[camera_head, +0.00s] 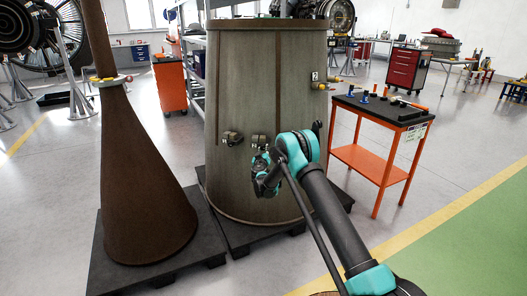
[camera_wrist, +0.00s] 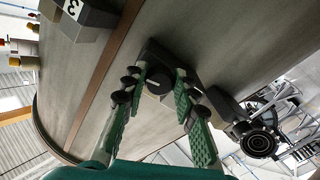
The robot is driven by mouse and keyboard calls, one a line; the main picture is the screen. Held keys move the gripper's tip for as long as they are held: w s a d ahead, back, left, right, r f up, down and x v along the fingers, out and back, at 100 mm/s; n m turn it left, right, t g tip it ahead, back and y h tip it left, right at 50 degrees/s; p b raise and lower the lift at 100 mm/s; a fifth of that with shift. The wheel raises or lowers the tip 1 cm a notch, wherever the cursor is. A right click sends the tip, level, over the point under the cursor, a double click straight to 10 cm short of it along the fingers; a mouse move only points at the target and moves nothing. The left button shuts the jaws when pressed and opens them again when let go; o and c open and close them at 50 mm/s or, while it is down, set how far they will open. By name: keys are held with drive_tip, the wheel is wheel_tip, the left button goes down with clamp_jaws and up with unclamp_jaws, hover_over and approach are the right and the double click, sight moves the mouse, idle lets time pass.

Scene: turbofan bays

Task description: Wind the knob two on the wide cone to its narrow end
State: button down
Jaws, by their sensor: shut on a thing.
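The wide cone (camera_head: 232,75) is a tall grey-green shell with brown seams, standing narrow end up on a dark pallet. My gripper (camera_head: 260,155) is at its lower front, with its fingers closed on both sides of a dark knob (camera_head: 258,139). In the wrist view, the green fingers of my gripper (camera_wrist: 160,78) hold this knob (camera_wrist: 158,82) by its round grey-capped part. A small pale label by it is too small to read surely. A second knob (camera_head: 232,138) sits just to its left. Another fitting (camera_head: 315,77) on the right flank reads 3 in the wrist view (camera_wrist: 85,18).
A narrow brown cone (camera_head: 145,190) on its own pallet stands close on the left. An orange cart (camera_head: 385,160) with small tools on a black top is close on the right. Red drawers (camera_head: 405,68) stand behind. Open floor lies at the right front.

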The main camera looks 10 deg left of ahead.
drive_tip(key=shift+f+m, duration=0.1)
drive_tip(key=shift+m, duration=1)
drive_tip(key=c, duration=1.2)
unclamp_jaws()
drive_tip(key=s, duration=1.2)
drive_tip(key=shift+d, duration=0.3)
